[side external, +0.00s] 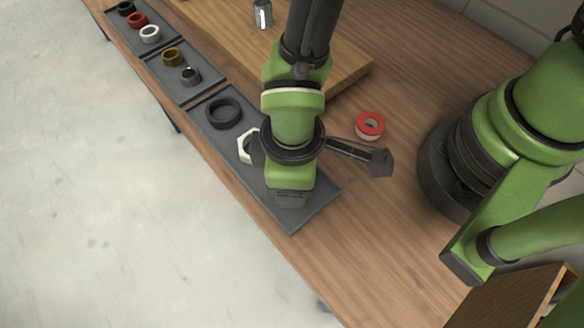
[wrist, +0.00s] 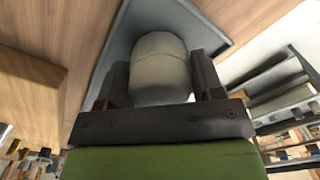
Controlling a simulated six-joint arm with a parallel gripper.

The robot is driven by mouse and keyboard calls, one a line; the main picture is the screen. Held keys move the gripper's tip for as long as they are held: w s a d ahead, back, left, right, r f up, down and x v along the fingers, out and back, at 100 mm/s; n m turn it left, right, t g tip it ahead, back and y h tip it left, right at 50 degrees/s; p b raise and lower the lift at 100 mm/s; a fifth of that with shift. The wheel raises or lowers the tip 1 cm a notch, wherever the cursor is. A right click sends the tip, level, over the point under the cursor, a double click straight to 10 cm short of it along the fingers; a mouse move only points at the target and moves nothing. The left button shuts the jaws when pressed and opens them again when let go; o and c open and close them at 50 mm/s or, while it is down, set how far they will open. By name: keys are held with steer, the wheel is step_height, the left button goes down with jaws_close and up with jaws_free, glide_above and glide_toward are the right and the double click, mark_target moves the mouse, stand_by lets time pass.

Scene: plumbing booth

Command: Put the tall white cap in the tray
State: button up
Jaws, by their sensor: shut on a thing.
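The tall white cap (wrist: 160,68) is between the two fingers of my gripper (wrist: 160,80) in the wrist view, and the gripper is shut on it. In the side view my gripper (side external: 291,198) is over the near end of the large dark grey tray (side external: 317,205). The arm hides the cap there. The grey tray surface also shows behind the cap in the wrist view (wrist: 125,45). I cannot tell whether the cap touches the tray.
The large tray also holds a black ring (side external: 223,112) and a white nut-like part (side external: 246,147), partly hidden by my arm. Smaller trays with several fittings (side external: 150,33) lie farther up. A red-and-white tape roll (side external: 370,125) and a wooden board (side external: 345,72) are on the right.

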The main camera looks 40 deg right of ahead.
steer(key=shift+f, duration=0.15)
steer(key=o, duration=0.9)
step_height(320, 180, up, 12)
steer(key=shift+r, duration=0.25)
steer(key=w+d+r+m+t+y, duration=0.25)
steer(key=d+r+m, duration=0.35)
steer(key=d+r, duration=0.55)
steer(key=s+d+r+m+t, duration=0.4)
steer(key=s+d+r+m, duration=0.1)
steer(key=d+m, duration=0.2)
steer(key=shift+s+d+r+t, duration=0.35)
steer(key=shift+d+r, duration=0.05)
steer(key=shift+d, duration=0.35)
